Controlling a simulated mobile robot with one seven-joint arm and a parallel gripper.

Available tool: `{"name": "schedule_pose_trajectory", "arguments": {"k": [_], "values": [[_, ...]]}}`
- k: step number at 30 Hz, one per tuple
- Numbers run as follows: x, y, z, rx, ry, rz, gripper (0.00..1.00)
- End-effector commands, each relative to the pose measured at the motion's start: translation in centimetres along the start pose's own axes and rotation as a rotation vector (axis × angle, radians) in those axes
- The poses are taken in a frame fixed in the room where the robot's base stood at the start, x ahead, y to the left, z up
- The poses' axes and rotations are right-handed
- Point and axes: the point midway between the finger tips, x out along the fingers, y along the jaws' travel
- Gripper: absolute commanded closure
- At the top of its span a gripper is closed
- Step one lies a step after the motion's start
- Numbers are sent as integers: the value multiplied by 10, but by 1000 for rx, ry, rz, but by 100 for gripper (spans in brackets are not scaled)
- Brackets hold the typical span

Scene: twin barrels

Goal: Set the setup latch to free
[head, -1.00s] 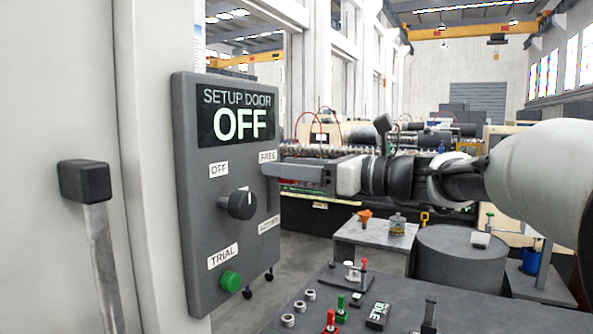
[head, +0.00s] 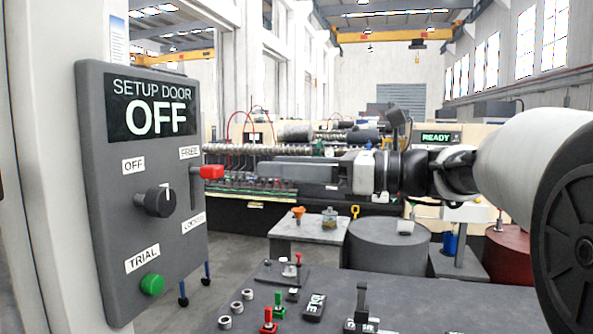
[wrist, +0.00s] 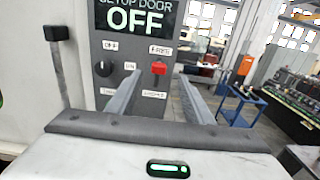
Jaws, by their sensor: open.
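The setup latch is a red handle (head: 211,172) on a vertical slot at the right side of the grey SETUP DOOR panel (head: 95,220). It sits at the upper end of the slot, just below the FREE label (head: 190,153); the LOCKED label (head: 194,220) is at the lower end. The wrist view also shows the red handle (wrist: 159,68) between my fingers in the picture. My gripper (head: 262,170) is open and empty, to the right of the handle with a gap between them. The panel display (head: 150,108) reads OFF.
A black selector knob (head: 157,201) and a green TRIAL button (head: 152,284) are on the same panel. A dark bench (head: 380,290) with small parts stands below. A black-topped lever (wrist: 57,33) is left of the panel in the wrist view.

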Motion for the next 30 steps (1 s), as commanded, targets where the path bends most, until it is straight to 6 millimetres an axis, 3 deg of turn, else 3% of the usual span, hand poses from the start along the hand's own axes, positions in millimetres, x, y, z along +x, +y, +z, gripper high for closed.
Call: {"name": "schedule_pose_trajectory", "arguments": {"k": [3, 7, 21, 25, 30], "values": [[-20, -1, 0, 0, 1, -2, 53], [-32, 0, 0, 0, 1, -2, 53], [-34, 4, -5, 3, 24, 4, 53], [-29, 27, -42, 18, 169, 30, 53], [-40, 77, -120, 25, 473, 92, 53]]}}
